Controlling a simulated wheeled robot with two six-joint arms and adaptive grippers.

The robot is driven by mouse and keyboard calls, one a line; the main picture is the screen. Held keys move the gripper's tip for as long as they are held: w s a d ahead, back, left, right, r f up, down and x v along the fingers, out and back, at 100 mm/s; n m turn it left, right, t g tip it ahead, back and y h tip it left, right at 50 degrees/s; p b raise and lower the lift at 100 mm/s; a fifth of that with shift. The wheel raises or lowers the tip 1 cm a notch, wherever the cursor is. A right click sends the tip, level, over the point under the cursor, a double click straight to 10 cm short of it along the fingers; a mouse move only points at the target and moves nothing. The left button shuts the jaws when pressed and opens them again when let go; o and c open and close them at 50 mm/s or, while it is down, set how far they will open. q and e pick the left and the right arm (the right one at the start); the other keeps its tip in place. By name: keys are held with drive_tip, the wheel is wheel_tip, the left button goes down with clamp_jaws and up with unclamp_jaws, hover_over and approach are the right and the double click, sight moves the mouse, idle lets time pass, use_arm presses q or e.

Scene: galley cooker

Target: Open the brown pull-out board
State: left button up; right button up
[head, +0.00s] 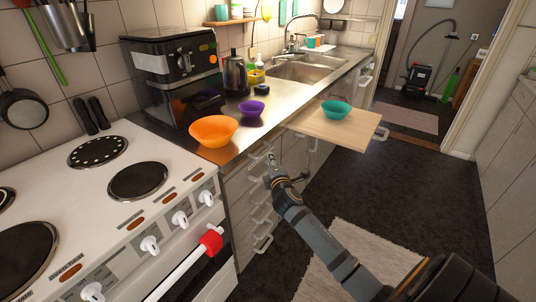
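The brown pull-out board (350,134), a light wood slab, sticks out from the counter front over the floor at the right of the counter. A teal bowl (336,110) stands on it. My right arm reaches in from the lower right, and my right gripper (272,160) is at the drawer fronts, left of and below the board, apart from it. It is close to a drawer handle; I cannot tell whether it touches it. Its fingers are too small to tell open from shut. My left gripper is not in view.
The white cooker (110,215) with a red-ended oven handle fills the left. An orange bowl (214,130) and a purple bowl (252,108) stand on the counter near a coffee machine (175,80). Drawers with handles lie below. The dark floor (400,200) right of the board is clear.

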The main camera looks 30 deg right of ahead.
sight(268, 150)
drive_tip(key=x, duration=0.7)
drive_tip(key=shift+w+f, duration=0.1)
drive_tip(key=shift+w, duration=0.1)
clamp_jaws()
